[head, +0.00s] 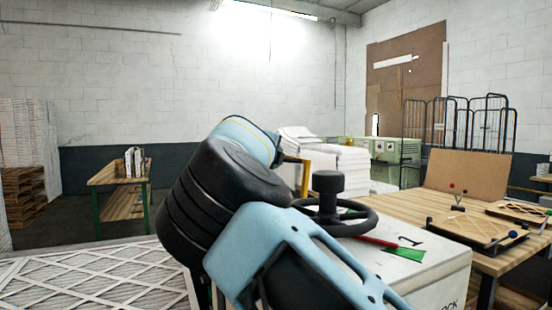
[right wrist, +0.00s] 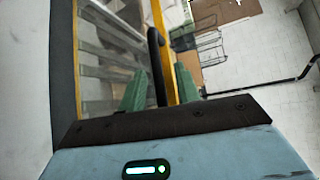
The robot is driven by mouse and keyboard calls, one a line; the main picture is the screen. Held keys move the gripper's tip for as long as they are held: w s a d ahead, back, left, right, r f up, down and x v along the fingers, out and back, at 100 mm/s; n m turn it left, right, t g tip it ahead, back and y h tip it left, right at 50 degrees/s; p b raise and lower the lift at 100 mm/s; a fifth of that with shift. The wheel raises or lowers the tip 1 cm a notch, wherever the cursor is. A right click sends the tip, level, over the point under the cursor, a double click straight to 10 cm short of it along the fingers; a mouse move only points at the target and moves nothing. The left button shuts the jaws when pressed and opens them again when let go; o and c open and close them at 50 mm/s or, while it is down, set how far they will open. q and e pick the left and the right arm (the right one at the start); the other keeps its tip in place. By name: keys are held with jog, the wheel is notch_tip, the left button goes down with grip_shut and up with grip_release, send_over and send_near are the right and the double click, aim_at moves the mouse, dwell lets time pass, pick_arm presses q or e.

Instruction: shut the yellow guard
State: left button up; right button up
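The yellow guard (right wrist: 163,28) shows in the right wrist view as a yellow frame around a clear, streaked panel. A black bar handle (right wrist: 157,65) runs along its right-hand yellow bar. My right gripper (right wrist: 160,90) has its two green fingers apart, one on each side of the handle. A gap shows beside the handle, and I cannot tell whether either finger touches it. In the head view a small yellow part (head: 306,178), likely the guard, shows behind my arm, which hides the rest of it and the gripper. My left gripper is not in view.
A black handwheel (head: 335,215) stands on a white box-like unit (head: 425,262) right of my arm. White stacks (head: 345,165) stand behind. A small shelf (head: 122,175) stands at the left.

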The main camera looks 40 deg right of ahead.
grip_shut()
jog(key=shift+r, duration=0.1)
jog(key=s+d+f, duration=0.1)
jog(key=s+d, duration=0.1)
jog(key=d, duration=0.4)
jog(key=s+d+f+y, duration=0.1)
jog(key=s+d, duration=0.1)
jog(key=d, duration=0.4)
jog(key=shift+f+m, duration=0.3)
jog(key=shift+m, duration=0.1)
jog(key=shift+d, duration=0.1)
